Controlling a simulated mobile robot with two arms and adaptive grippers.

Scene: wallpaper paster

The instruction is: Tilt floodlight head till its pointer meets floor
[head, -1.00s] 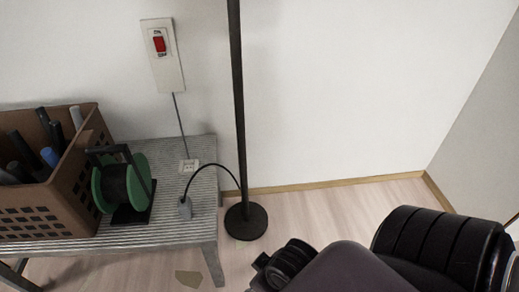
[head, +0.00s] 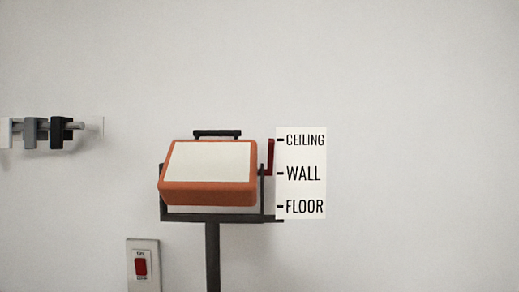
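The floodlight head (head: 208,173) is an orange box with a pale front panel, held in a dark yoke (head: 190,217) on a dark pole (head: 212,258). Its face leans back, tilted upward. A red pointer (head: 271,155) stands at its right side. The pointer's upper end is level with the CEILING mark and its lower end is near the WALL mark. The white label plate (head: 301,190) reads CEILING, WALL and FLOOR from top to bottom; the FLOOR mark lies below the pointer. Neither gripper shows in the head view now.
A switch plate with a red rocker (head: 141,268) is on the wall at lower left. Grey and black clips hang on a wall rail (head: 75,126) at far left. The wall (head: 420,150) to the right of the label is bare.

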